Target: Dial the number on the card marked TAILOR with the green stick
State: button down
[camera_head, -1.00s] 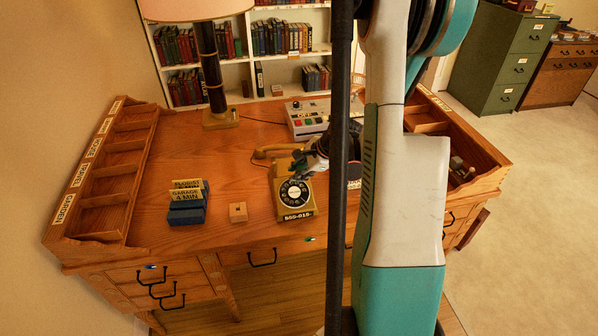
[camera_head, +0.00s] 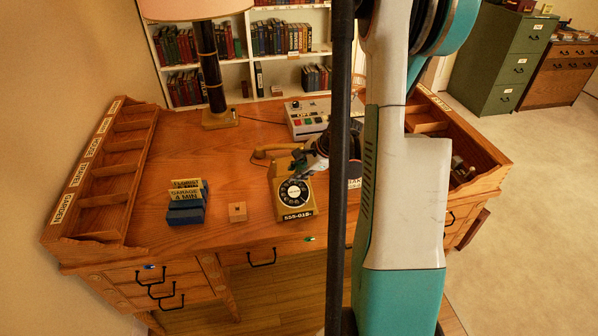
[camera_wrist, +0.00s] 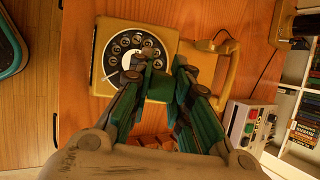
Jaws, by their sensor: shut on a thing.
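The yellow rotary telephone (camera_head: 281,201) stands on the desk, its strip reading what looks like 555-015-. Its black dial (camera_head: 294,193) also fills the upper middle of the wrist view (camera_wrist: 117,48). My gripper (camera_head: 305,161) is just above the dial's upper right edge; in the wrist view my gripper (camera_wrist: 166,77) overlaps the dial's right side. It is shut on what seems to be the green stick (camera_wrist: 158,87), mostly hidden by the fingers; whether it touches the dial I cannot tell. I can read no card marked TAILOR; one card (camera_head: 354,183) is partly hidden by my arm.
The handset (camera_head: 275,150) lies behind the phone. A blue holder (camera_head: 186,215) with yellow cards, FLORIST and GARAGE, and a small wooden block (camera_head: 237,212) are to the left. A button console (camera_head: 308,118) and a lamp (camera_head: 220,119) stand behind. Labelled compartments (camera_head: 105,175) line the left edge.

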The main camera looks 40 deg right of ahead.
jog(key=shift+w+d+f+b, duration=0.1)
jog(key=shift+w+f+b, duration=0.1)
jog(key=shift+f+b, duration=0.35)
dwell(0.4)
jog(key=s, duration=0.2)
jog(key=s+f, duration=0.1)
jog(key=shift+d, duration=0.25)
jog(key=shift+s+a+f, duration=0.35)
jog(key=shift+s+a, duration=0.1)
jog(key=shift+s, duration=0.2)
jog(key=shift+s+a+f, duration=0.15)
jog(key=shift+s+a, duration=0.05)
jog(key=shift+a, duration=0.2)
jog(key=shift+s+a+f, duration=0.15)
jog(key=shift+s+a, duration=0.05)
jog(key=shift+a, duration=0.2)
jog(key=shift+r, duration=0.1)
dwell(0.4)
